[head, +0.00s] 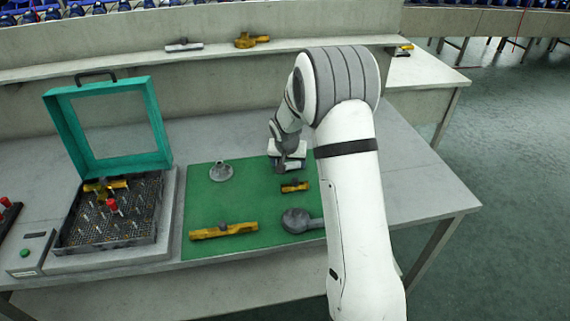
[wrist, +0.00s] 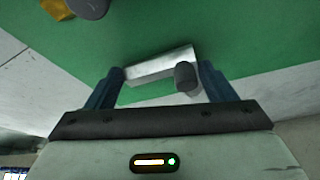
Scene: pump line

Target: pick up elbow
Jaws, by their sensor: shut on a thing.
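The elbow, which I take to be a pale silver piece (wrist: 160,65) with a dark grey round stub, sits between my two blue-grey fingers in the wrist view. My gripper (wrist: 161,78) is shut on it, over the green mat. In the head view my gripper (head: 289,164) is at the back right of the mat, and the held piece is mostly hidden there. I cannot tell whether the piece touches the mat.
The green mat (head: 250,200) also holds a grey flanged part (head: 221,172), a small yellow part (head: 294,187), a long yellow part (head: 223,230) and a grey round part (head: 297,221). A pin tray (head: 80,243) with an open teal lid (head: 158,125) stands at left.

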